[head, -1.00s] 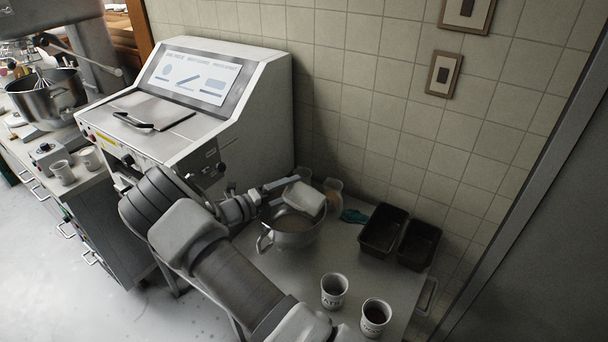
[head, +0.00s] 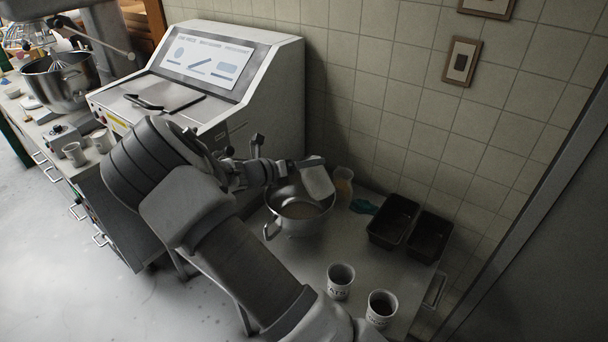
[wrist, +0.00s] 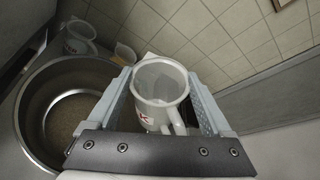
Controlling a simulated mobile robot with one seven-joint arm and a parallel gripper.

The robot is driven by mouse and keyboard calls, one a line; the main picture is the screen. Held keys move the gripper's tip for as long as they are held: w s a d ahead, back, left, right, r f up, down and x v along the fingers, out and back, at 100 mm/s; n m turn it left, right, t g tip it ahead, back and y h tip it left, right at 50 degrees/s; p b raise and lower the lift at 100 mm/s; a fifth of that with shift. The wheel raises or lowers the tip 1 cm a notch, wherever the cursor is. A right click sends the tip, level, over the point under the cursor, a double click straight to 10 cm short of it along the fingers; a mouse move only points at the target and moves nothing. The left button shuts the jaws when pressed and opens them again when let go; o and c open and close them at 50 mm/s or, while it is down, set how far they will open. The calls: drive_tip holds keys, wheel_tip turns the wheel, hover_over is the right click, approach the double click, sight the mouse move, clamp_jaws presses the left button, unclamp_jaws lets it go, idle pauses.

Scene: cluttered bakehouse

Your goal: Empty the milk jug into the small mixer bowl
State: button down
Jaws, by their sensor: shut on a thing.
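The white milk jug (head: 319,183) is held in my gripper (head: 297,163), above the right rim of the small mixer bowl (head: 300,230). In the wrist view the jug (wrist: 160,82) sits between the two pale fingers of my gripper (wrist: 158,76), with its handle toward the camera. Its inside looks pale; I cannot tell whether milk is left in it. The steel bowl (wrist: 34,112) is to the left of the jug in that view and holds a beige-brown content. No stream of milk shows.
Dark loaf tins (head: 393,222) stand right of the bowl, near a teal cloth (head: 363,206) and a container with orange content (head: 343,187). Labelled cups (head: 340,281) stand at the front. The tiled wall is close behind. A large machine (head: 215,85) stands to the left.

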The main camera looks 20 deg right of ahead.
drive_tip(key=m+b, duration=0.1)
drive_tip(key=b, duration=0.1)
drive_tip(key=y+b, duration=0.1)
drive_tip(key=b, duration=0.1)
drive_tip(key=shift+s+d+f+m+t+b, duration=0.1)
drive_tip(key=shift+s+f+m+t+b, duration=0.05)
drive_tip(key=shift+m+t+b, duration=0.25)
drive_tip(key=m+b, duration=0.1)
drive_tip(key=b, duration=0.3)
drive_tip(key=f+m+t+y+b, duration=0.1)
drive_tip(key=m+b, duration=0.1)
drive_tip(key=b, duration=0.2)
drive_tip(key=shift+s, duration=0.1)
drive_tip(key=shift+t, duration=0.3)
wheel_tip(320, 180, up, 5)
drive_tip(key=p, duration=0.4)
drive_tip(key=shift+d+f, duration=0.1)
drive_tip(key=shift+f, duration=0.05)
